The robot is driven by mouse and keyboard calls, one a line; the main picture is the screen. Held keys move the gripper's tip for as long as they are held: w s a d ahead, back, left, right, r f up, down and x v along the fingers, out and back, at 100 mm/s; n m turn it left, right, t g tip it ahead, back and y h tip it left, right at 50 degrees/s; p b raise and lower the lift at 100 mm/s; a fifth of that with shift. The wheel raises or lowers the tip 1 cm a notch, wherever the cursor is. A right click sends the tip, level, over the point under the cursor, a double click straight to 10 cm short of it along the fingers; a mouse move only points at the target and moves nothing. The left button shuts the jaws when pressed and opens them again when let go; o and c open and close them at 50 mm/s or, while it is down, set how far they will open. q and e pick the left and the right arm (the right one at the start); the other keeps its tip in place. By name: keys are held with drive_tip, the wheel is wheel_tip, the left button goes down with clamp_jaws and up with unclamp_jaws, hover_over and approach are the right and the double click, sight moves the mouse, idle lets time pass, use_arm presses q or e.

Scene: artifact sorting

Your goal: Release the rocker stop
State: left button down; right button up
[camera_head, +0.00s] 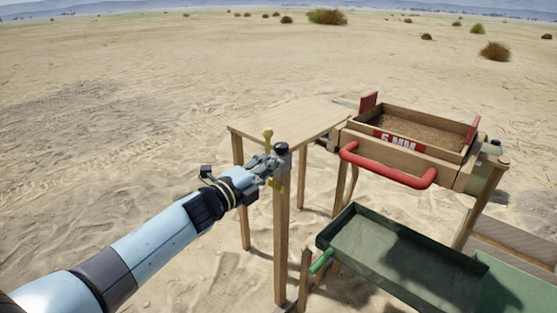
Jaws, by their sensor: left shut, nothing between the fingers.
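The rocker box (410,150) is a wooden sieve box with a red front handle (385,170), at the right on a wooden frame. It holds sandy material. I cannot tell which of these is the rocker stop. My left gripper (272,164) is shut and empty beside the post, close below the knob and peg. Whether it touches them is unclear. My right gripper is out of view.
A bare wooden table (290,120) stands behind the post, left of the rocker. A dark green tray (400,250) with a green handle (321,262) sits low in front of the rocker. Open sand lies to the left, with scattered bushes far off.

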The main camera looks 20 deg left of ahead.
use_arm(q)
drive_tip(key=v, duration=0.7)
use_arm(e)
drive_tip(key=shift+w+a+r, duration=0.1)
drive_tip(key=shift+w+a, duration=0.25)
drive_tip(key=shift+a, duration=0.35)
use_arm(q)
drive_tip(key=s+a+f+n+g+y, duration=0.2)
drive_tip(key=s+f+n+g+y, duration=0.3)
drive_tip(key=s+f, duration=0.85)
drive_tip(key=s+a+f+n+g, duration=0.1)
drive_tip(key=s+f+n+g, duration=0.35)
drive_tip(key=s+f, duration=0.95)
drive_tip(key=s+f+n+g, duration=0.2)
drive_tip(key=s+f+n, duration=0.2)
drive_tip(key=s, duration=0.4)
drive_tip(key=s+f+n+g, duration=0.2)
drive_tip(key=s+f+n, duration=0.2)
drive_tip(key=s, duration=0.5)
drive_tip(key=s+f+n+g+y, duration=0.1)
drive_tip(key=s+f+n+g, duration=0.2)
drive_tip(key=s+f, duration=0.4)
drive_tip(key=shift+s+n, duration=0.85)
drive_tip(key=shift+s, duration=0.25)
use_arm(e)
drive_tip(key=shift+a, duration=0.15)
